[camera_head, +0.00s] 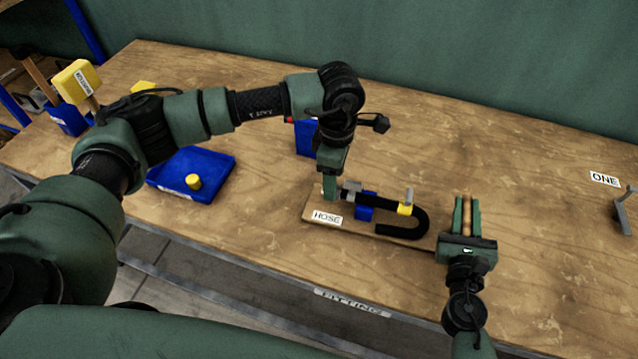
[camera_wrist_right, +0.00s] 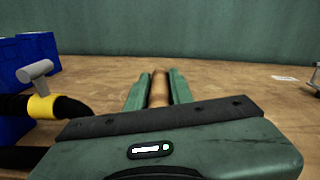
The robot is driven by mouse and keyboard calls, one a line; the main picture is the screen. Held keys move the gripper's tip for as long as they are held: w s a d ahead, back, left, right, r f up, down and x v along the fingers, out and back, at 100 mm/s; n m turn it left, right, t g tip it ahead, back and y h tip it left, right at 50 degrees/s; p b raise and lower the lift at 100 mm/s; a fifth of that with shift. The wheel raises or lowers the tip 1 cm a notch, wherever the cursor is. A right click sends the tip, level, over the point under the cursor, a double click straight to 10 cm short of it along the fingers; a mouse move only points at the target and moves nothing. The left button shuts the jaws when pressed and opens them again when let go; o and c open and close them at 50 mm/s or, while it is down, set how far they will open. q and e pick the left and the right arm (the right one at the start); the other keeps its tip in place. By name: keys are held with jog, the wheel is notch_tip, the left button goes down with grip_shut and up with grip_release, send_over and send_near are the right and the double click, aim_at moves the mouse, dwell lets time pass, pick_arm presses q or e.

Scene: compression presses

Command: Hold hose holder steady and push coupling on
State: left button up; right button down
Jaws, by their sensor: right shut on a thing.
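The hose holder (camera_head: 345,229) is a wooden board labelled HOSE on the bench.
A blue tray (camera_head: 222,165) with a yellow cylinder (camera_head: 193,182) lies left. A blue box (camera_head: 305,138) stands behind my left gripper. A yellow-headed mallet (camera_head: 78,80) is at far left. A grey metal part (camera_head: 626,212) sits at the right edge. The bench's right half is mostly clear.

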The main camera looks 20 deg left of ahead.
pick_arm(q)
jog(key=shift+a+r, duration=0.1)
notch_tip(320, 180, up, 12)
pick_arm(e)
jog(key=shift+d, duration=0.1)
dwell(0.4)
jog(key=c, duration=1.2)
grip_release()
jog(key=shift+o, duration=0.2)
jog(key=shift+s, duration=0.1)
